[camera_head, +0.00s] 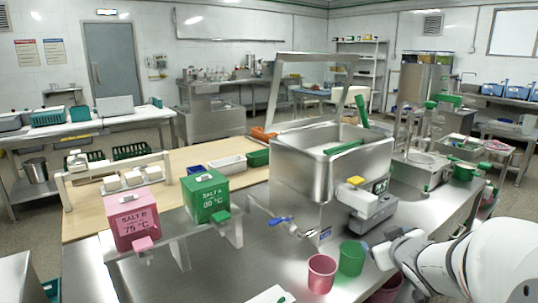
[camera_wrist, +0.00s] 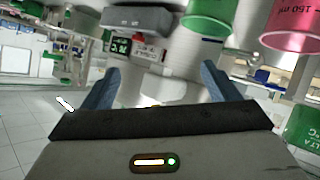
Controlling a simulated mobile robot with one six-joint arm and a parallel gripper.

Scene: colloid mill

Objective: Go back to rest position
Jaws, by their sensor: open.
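My gripper (camera_wrist: 160,82) shows in the wrist view with its two blue-grey fingers spread wide and nothing between them. In the head view my gripper (camera_head: 378,246) is at the lower right, at the end of my white arm, just right of a green cup (camera_head: 351,258). A pink cup (camera_head: 321,273) stands left of the green one on the steel bench. The wrist view looks upside down and shows the green cup (camera_wrist: 205,18) and the pink cup (camera_wrist: 290,28) near its top edge.
A steel machine (camera_head: 303,178) with a small display stands behind the cups. A pink box (camera_head: 131,218) marked 75 °C and a green box (camera_head: 206,197) stand to the left. Another reddish cup (camera_head: 388,288) is partly hidden below my arm.

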